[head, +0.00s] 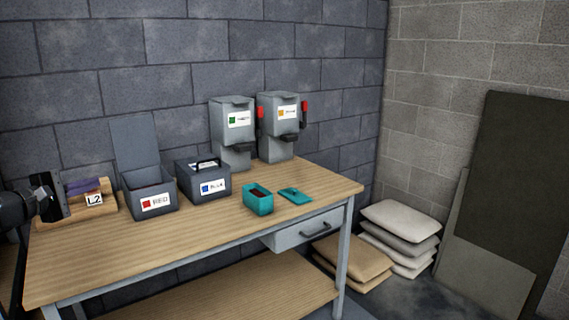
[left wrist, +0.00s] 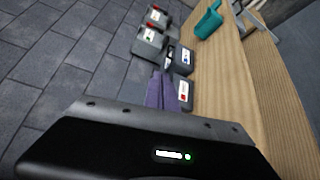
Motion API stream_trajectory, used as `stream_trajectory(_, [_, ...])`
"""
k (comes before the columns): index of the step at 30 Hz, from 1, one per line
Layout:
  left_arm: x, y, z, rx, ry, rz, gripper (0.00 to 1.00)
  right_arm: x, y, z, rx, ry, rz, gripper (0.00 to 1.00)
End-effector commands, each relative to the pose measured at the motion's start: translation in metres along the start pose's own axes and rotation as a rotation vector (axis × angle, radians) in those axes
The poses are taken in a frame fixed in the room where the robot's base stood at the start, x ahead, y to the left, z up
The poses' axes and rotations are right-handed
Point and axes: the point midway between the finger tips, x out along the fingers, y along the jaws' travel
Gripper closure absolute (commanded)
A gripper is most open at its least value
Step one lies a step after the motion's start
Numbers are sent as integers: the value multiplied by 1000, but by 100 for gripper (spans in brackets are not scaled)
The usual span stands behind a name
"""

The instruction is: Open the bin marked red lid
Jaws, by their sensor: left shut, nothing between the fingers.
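The bin marked RED (head: 150,195) is a grey box on the left part of the table, with a red square on its white label. Its grey lid (head: 135,140) stands up at the back, near the wall, so the bin is open; its inside looks dark. In the left wrist view, the red-marked bin (left wrist: 185,92) shows small beyond the gripper body. My left gripper (head: 56,194) is at the far left of the head view, left of the bin and apart from it, shut and empty. My right gripper is in neither view.
The BLUE bin (head: 204,186), closed with a black handle, stands right of the red one. A wooden holder (head: 100,212) marked L2 with purple pieces is beside my left gripper. Two dispensers (head: 232,148) stand behind. A teal box (head: 258,204) and its lid (head: 295,196) lie right.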

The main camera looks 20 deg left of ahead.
Motion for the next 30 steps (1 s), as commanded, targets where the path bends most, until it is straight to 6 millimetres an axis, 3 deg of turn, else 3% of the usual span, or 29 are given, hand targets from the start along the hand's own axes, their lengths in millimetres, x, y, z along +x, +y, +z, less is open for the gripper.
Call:
stream_trajectory(11, [41,-57,8,-23,-10,-86,100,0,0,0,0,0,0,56])
stream_trajectory(17, [75,-112,21,-33,-21,-171,100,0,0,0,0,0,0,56])
stream_trajectory(23, [118,-197,53,-24,-49,-303,100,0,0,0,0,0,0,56])
stream_trajectory(27, [150,-290,100,14,-95,-447,100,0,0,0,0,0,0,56])
stream_trajectory(30, [163,-357,142,63,-140,-553,100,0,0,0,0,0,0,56])
